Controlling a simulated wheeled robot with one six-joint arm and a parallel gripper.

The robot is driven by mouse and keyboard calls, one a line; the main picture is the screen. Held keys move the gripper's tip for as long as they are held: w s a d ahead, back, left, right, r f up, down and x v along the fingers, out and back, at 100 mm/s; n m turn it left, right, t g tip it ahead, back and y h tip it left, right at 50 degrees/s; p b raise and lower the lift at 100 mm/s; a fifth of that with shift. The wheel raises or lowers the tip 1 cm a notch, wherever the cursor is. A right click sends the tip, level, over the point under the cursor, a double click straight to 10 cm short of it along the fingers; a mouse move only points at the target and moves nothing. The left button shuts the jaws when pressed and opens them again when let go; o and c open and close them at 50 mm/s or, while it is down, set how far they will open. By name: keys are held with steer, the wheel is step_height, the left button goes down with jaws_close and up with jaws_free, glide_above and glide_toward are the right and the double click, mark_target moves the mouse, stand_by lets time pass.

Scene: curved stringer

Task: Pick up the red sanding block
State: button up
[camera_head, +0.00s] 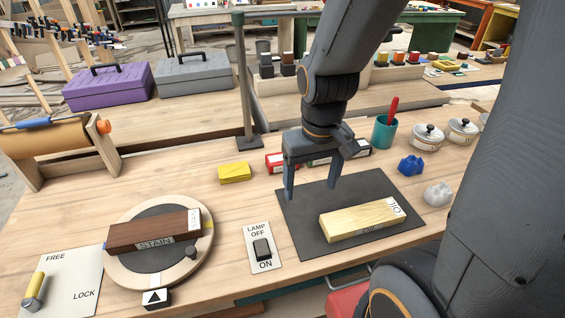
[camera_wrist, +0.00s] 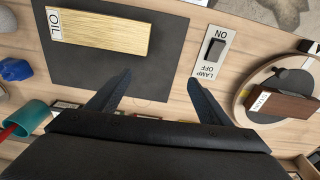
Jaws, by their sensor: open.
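A small red block-like thing (camera_head: 277,163) with a pale marking lies on the bench behind my gripper, next to a yellow block (camera_head: 234,172). My gripper partly hides it, and I cannot tell for sure that it is the sanding block. My gripper (camera_head: 312,191) points down, open and empty, above the back part of a dark mat, in front of the red thing. In the wrist view, its two fingers (camera_wrist: 158,78) are spread apart with nothing between them. No clear view of the red thing shows there.
A pale wooden block marked OIL (camera_head: 360,219) lies on the dark mat (camera_head: 295,228). A lamp switch plate (camera_head: 259,232) and a round turntable (camera_head: 202,263) with a STAIN block stand left. A teal cup (camera_head: 383,134), blue lump (camera_head: 411,166) and grey lump (camera_head: 437,194) stand right. A post (camera_head: 244,85) rises behind.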

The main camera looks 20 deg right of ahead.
steer(key=w+f+n+b, duration=0.2)
steer(key=w+n, duration=0.7)
steer(key=w, duration=0.5)
steer(key=n+g, duration=0.1)
steer(key=n, duration=0.7)
glide_above(282, 157)
step_height(282, 157, down, 3)
steer(key=shift+s+r+b, duration=0.1)
steer(key=shift+r+b, duration=0.1)
steer(key=shift+b, duration=0.25)
steer(key=shift+f+p, duration=1.15)
steer(key=shift+f, duration=2.75)
steer(key=c, duration=1.3)
steer(key=shift+r, duration=0.15)
steer(key=shift+c, duration=0.2)
step_height(282, 157, up, 10)
steer(key=shift+f+b, duration=0.1)
steer(key=shift+b, duration=1)
steer(key=o, duration=0.7)
steer(key=c, duration=0.4)
steer(key=shift+a, duration=0.1)
